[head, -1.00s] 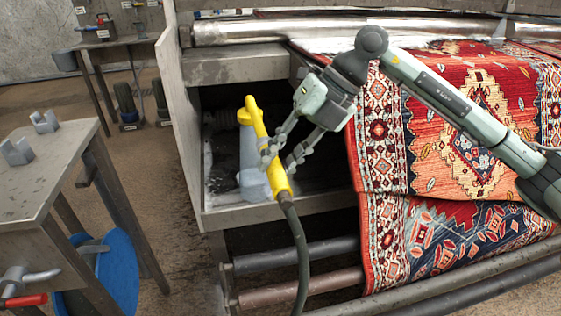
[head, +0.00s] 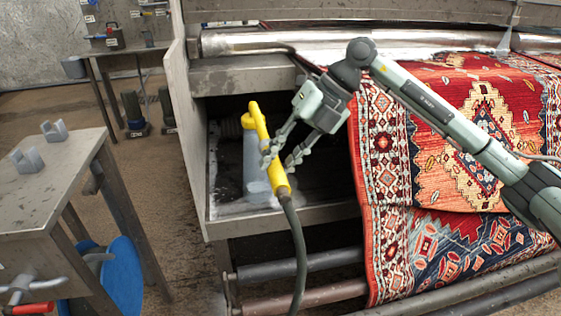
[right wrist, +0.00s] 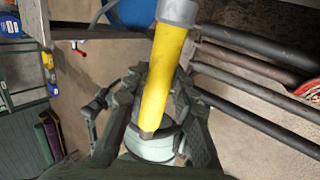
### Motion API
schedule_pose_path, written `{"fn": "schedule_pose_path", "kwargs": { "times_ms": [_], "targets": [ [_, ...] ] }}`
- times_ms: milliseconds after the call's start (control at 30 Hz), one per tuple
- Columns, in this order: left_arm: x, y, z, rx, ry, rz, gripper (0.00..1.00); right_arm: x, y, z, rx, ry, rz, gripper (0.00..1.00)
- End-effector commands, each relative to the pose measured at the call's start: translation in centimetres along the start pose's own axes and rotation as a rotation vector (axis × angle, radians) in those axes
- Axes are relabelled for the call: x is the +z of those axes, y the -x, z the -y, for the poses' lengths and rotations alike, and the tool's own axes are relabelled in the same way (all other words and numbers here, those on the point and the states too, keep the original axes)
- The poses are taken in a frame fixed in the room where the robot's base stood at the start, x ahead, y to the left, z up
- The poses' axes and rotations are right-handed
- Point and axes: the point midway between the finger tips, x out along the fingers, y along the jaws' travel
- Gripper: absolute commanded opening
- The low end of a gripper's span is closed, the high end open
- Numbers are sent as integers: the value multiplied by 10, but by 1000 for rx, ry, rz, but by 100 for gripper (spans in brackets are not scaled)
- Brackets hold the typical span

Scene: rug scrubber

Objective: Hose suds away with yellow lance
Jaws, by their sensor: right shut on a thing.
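The yellow lance (head: 256,132) is held at a tilt by my right gripper (head: 283,160), whose fingers close around its lower part. A dark hose (head: 299,250) hangs from its lower end. The lance also shows in the right wrist view (right wrist: 160,75), between the fingers (right wrist: 160,115). A pale bluish shape (head: 252,165) stands behind the lance; I cannot tell whether it is a vessel or spray. The red patterned rug (head: 480,120) hangs over the machine's front, right of the gripper. Whitish, suds-like patches (head: 398,57) lie along its top edge. My left gripper is out of view.
The machine has a silver roller (head: 250,42) above an open dark bay and lower rails (head: 300,262). A grey workbench (head: 50,180) stands at left, with a blue round thing (head: 118,275) below. Bare floor lies between bench and machine.

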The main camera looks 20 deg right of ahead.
Motion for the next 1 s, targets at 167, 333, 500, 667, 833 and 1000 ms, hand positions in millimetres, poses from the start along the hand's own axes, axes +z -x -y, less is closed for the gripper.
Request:
{"fn": "schedule_pose_path", "kwargs": {
  "times_ms": [167,333,500,667,833,1000],
  "targets": [
    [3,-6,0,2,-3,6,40,9,2,-2,3,2,5,0],
    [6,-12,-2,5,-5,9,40,16,1,-2,2,4,4,0],
    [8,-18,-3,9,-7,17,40,23,1,-2,3,3,5,0],
    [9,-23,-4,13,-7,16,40,30,1,-2,4,3,5,0],
    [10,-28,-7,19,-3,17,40,37,0,-2,4,2,4,0],
    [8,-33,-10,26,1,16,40,44,0,-2,3,3,5,0]
  ]
}}
